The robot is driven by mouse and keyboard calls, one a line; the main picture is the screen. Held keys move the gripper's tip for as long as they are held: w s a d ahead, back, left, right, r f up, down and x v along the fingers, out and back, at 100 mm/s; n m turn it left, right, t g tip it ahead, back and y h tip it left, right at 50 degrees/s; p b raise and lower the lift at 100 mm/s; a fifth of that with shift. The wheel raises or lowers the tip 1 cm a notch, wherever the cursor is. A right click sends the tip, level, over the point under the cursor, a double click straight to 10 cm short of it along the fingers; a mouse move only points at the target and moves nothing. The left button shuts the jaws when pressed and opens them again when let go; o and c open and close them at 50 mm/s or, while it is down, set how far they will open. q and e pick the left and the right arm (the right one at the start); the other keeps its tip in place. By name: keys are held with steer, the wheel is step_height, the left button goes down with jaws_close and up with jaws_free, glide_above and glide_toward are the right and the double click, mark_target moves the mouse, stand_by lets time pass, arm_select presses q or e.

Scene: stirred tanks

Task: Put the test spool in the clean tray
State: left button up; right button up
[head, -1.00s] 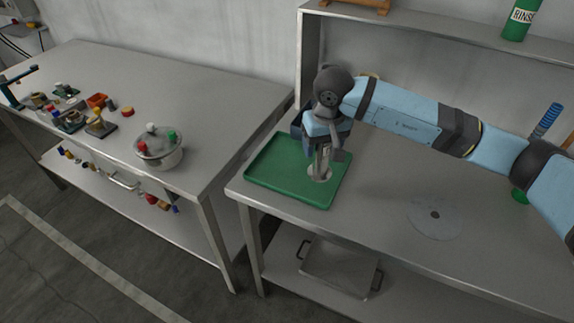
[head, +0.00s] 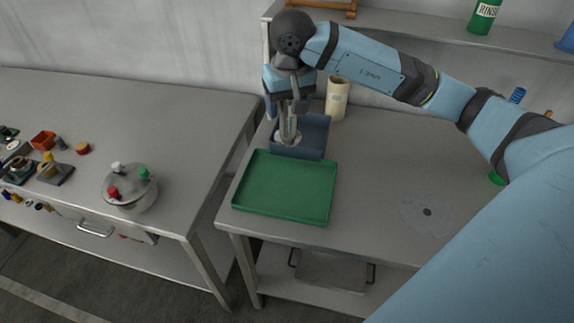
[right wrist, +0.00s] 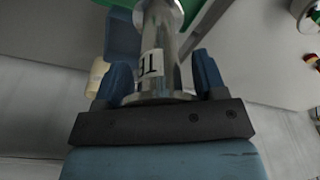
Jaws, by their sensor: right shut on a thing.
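My right gripper (head: 288,108) is shut on the test spool (head: 289,132), a shiny metal cylinder with wide round flanges. It hangs upright below the gripper, over the front left of a blue bin (head: 321,130); I cannot tell whether it touches it. The right wrist view shows the spool (right wrist: 158,38) between the blue fingers, with a white label partly reading "TE". A flat green tray (head: 285,188) lies empty in front of the blue bin. No label shows which one is the clean tray. My left gripper is not in view.
A cream container (head: 337,98) stands behind the bin. A grey disc (head: 427,212) lies on the table to the right. A lidded pot (head: 130,187) and small parts are on the left bench. A shelf (head: 420,30) runs along the back. The table's front middle is clear.

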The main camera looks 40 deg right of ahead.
steer(key=f+p, duration=0.1)
steer(key=f, duration=1.3)
steer(key=shift+w+p, duration=0.2)
steer(key=shift+p, duration=0.2)
step_height(320, 180, down, 4)
steer(key=shift+f+p, duration=0.1)
steer(key=shift+p, duration=0.2)
steer(key=shift+f, duration=0.15)
steer(key=o, duration=1)
